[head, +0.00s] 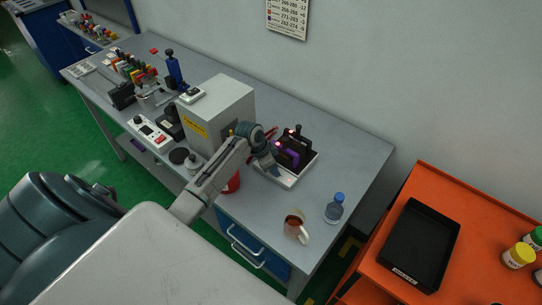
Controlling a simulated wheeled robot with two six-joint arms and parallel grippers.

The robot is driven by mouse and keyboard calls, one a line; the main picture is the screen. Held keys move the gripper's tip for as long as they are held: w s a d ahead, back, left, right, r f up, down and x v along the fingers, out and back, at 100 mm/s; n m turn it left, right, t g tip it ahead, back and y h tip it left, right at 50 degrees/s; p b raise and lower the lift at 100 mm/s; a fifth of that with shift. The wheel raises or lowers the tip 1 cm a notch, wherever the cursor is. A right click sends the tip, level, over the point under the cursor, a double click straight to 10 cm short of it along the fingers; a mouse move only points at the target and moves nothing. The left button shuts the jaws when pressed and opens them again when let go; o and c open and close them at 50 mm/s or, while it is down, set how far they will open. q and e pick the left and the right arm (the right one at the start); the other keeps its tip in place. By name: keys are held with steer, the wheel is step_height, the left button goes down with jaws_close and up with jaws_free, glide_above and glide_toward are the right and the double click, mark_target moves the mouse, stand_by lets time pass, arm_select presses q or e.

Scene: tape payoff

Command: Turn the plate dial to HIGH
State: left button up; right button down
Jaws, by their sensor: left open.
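A low white unit (291,181) stands on the bench right of the grey box, with a dark block (297,149) holding purple and black items on it. I cannot make out a plate dial or its markings; my gripper covers part of the unit's left front. My left arm reaches in from the lower left. My left gripper (275,170) is open at the left front of this unit, pointing down toward it. I cannot tell whether it touches anything. My right gripper is not in view.
A grey box (216,113) with a yellow label stands left of my gripper. A red container (233,183) is partly behind my arm. A mug (295,228) and a bottle (334,208) stand at the right front. An orange cart (382,252) holds a black tray (408,275).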

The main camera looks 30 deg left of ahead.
arm_select(q)
steer(key=shift+s+d+n+t+y, duration=0.1)
steer(key=shift+n+t+y, duration=0.25)
steer(key=shift+n, duration=0.75)
steer(key=n+y, duration=0.1)
steer(key=n, duration=0.3)
steer(key=shift+d+t+y, duration=0.15)
steer(key=shift+t+y, duration=0.1)
steer(key=shift+y, duration=0.1)
steer(key=n+y, duration=0.1)
steer(key=n, duration=0.1)
steer(key=n+y, duration=0.1)
steer(key=n, duration=0.2)
steer(key=shift+d, duration=0.1)
steer(key=b+v, duration=0.2)
steer(key=v, duration=0.8)
steer(key=shift+r+b, duration=0.3)
steer(key=shift+r, duration=0.15)
